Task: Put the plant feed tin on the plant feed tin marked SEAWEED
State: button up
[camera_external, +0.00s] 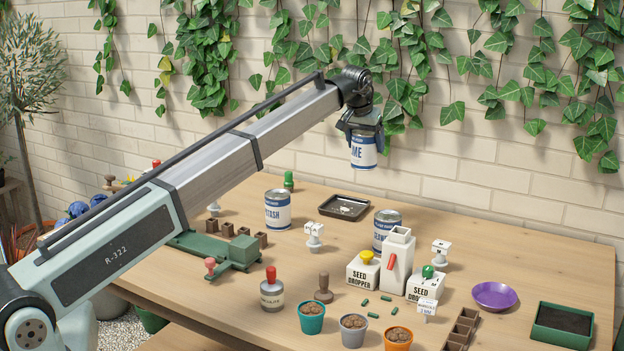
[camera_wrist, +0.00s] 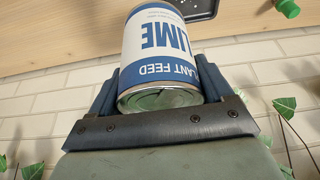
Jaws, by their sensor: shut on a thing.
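My gripper (camera_external: 364,127) is shut on a blue and white plant feed tin marked LIME (camera_external: 363,152) and holds it in the air above the back of the table. In the wrist view the LIME tin (camera_wrist: 160,48) sits between the two fingers, its label upside down in the picture. The tin marked SEAWEED (camera_external: 387,219) stands upright on the table, below and a little right of the held tin; the white dispenser in front hides part of it. Another tin, its label partly readable as "TASH" (camera_external: 277,213), stands to the left.
A white dispenser (camera_external: 397,262) with a red lever and two seed dropper boxes (camera_external: 362,272) stand close in front of the SEAWEED tin. A black tray (camera_external: 344,207) lies behind. Several small pots (camera_external: 312,321) line the front. A purple dish (camera_external: 494,296) is at the right.

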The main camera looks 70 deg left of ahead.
jog(key=w+d+r+m, duration=0.1)
jog(key=w+d+r, duration=0.1)
jog(key=d, duration=0.4)
jog(key=w+d+r+m, duration=0.1)
jog(key=w+d, duration=0.1)
jog(key=d, duration=0.5)
jog(key=m+h, duration=0.1)
jog(key=m, duration=0.1)
send_over(390, 214)
jog(key=shift+t, duration=0.4)
jog(key=shift+d+f, duration=0.1)
jog(key=shift+f, duration=4.85)
jog(key=shift+f, duration=0.1)
jog(key=o, duration=1.2)
jog(key=shift+s, duration=0.1)
jog(key=v, duration=1.2)
